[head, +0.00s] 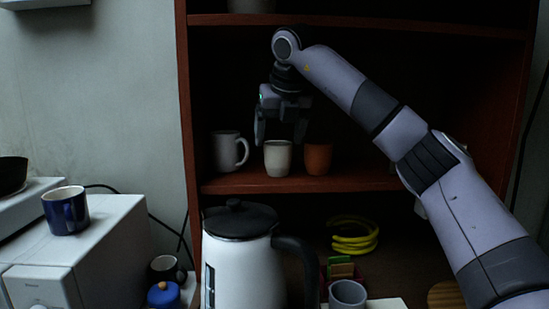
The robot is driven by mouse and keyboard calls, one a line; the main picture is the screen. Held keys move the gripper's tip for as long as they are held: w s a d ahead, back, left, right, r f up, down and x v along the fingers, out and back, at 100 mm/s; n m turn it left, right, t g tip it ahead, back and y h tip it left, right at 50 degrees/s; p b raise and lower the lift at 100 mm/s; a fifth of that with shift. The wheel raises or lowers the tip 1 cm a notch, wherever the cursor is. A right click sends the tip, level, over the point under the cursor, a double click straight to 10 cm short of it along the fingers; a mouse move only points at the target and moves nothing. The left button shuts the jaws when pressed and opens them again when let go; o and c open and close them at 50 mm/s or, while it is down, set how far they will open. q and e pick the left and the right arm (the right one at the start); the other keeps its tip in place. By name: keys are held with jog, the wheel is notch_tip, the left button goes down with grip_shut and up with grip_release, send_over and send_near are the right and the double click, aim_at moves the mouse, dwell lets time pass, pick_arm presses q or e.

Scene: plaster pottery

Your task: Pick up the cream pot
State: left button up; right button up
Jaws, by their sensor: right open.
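The cream pot (278,159) stands upright on the middle shelf of the dark red-brown shelf unit. An orange-brown pot (318,158) stands close to its right, and a grey-white mug (228,151) with its handle to the right stands to its left. My right gripper (280,134) points down at the cream pot, with its fingers apart. One finger is above the pot's left side and the other above its right side. The gripper is empty; its exact depth relative to the pot is hard to tell. My left gripper is not in view.
A white kettle (236,262) with a black lid stands in front, below the shelf. A grey cup (347,294) and yellow rings (352,236) are to its right. A blue mug (66,211) sits on a white appliance (85,252) at left. The shelf board (240,184) is bare in front of the pots.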

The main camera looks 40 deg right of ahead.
aim_at(277, 156)
jog(key=shift+p+x, duration=0.75)
jog(key=shift+x, duration=2.75)
jog(key=shift+s+d, duration=0.15)
jog(key=c, duration=0.8)
